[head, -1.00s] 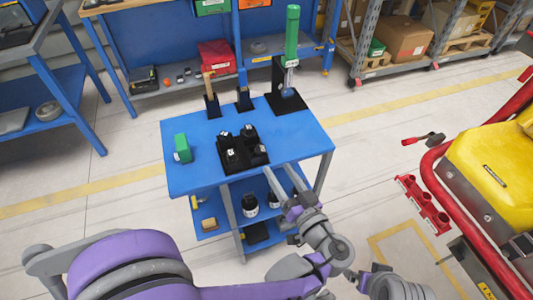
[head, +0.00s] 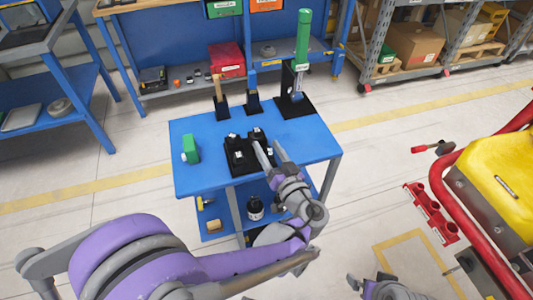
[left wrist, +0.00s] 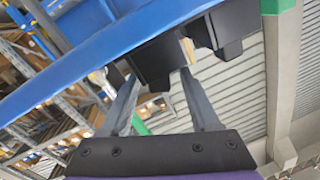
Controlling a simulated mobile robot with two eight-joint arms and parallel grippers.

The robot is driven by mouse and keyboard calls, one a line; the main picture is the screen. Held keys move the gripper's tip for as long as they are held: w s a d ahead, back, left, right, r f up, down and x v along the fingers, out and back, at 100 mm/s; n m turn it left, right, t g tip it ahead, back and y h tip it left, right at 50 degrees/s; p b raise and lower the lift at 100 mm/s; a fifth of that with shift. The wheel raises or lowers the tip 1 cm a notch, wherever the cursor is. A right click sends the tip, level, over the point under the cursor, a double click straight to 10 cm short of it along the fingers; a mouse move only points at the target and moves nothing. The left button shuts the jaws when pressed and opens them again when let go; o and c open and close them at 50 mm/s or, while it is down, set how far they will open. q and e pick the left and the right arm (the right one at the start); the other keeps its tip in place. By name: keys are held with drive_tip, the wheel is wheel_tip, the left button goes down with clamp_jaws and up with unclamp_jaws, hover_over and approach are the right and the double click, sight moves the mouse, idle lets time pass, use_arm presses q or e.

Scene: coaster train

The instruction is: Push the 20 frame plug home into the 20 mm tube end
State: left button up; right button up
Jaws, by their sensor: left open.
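A black holder (head: 236,160) with several small dark parts, some with white labels, sits at the front middle of the blue cart top. I cannot tell which part is the 20 frame plug, nor pick out the 20 mm tube end. My left gripper (head: 268,149) is open, its fingers at the right side of the holder and overlapping it in the picture. In the left wrist view, the open fingers (left wrist: 158,78) point at black blocks (left wrist: 158,60) by the blue edge; nothing shows held. A grey part of my right arm shows at the bottom edge, its jaws unclear.
The blue cart top (head: 205,180) also bears a green block (head: 190,149), two small black stands and a green cylinder (head: 303,38) on a black stand. A red tube frame (head: 444,178) with a yellow body (head: 492,180) stands at right.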

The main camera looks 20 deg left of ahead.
sight(269, 148)
use_arm(q)
clamp_jaws()
drive_tip(key=shift+r, duration=0.1)
idle(0.3)
wheel_tip(269, 148, up, 10)
drive_tip(key=p, duration=0.2)
drive_tip(key=shift+p, duration=0.3)
